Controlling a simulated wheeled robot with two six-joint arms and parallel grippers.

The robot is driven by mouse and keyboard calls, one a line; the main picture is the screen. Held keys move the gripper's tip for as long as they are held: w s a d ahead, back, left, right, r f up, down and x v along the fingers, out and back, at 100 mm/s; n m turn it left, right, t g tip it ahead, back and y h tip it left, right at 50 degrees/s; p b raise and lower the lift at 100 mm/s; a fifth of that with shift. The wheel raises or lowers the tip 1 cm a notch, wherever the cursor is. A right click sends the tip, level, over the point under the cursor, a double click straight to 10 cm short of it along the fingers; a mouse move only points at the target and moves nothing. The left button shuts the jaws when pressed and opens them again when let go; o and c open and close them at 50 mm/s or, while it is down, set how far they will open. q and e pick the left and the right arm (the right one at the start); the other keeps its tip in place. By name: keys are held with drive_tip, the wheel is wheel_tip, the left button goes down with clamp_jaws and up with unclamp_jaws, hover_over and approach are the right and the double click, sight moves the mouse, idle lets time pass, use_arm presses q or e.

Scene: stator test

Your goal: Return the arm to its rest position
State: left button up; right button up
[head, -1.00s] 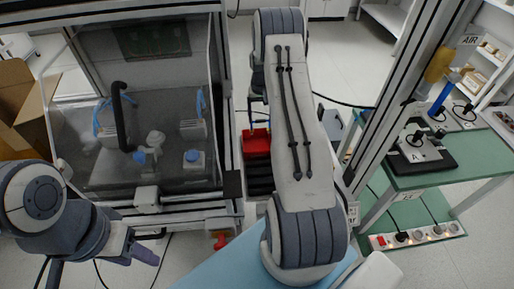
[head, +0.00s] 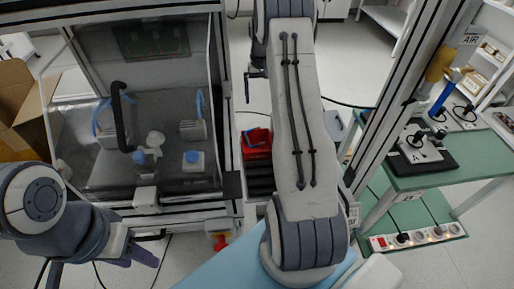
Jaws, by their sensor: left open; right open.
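My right arm (head: 298,110) is a large white and grey arm that reaches up through the middle of the head view. Its gripper (head: 248,88) shows only in part as a thin dark finger left of the arm, with the rest hidden behind the arm. It appears empty, above and apart from the red bin. My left arm (head: 45,215) is at the lower left, folded low in the picture. Its gripper (head: 138,256) points right and down, open, with nothing visible between the fingers.
A red bin (head: 257,140) sits above dark trays beside a glass-walled test cabinet (head: 150,60). A green table (head: 440,175) with a device stands at right, behind a metal post (head: 400,100). A cardboard box (head: 20,95) is at far left.

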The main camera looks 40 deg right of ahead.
drive_tip(key=shift+r, duration=0.4)
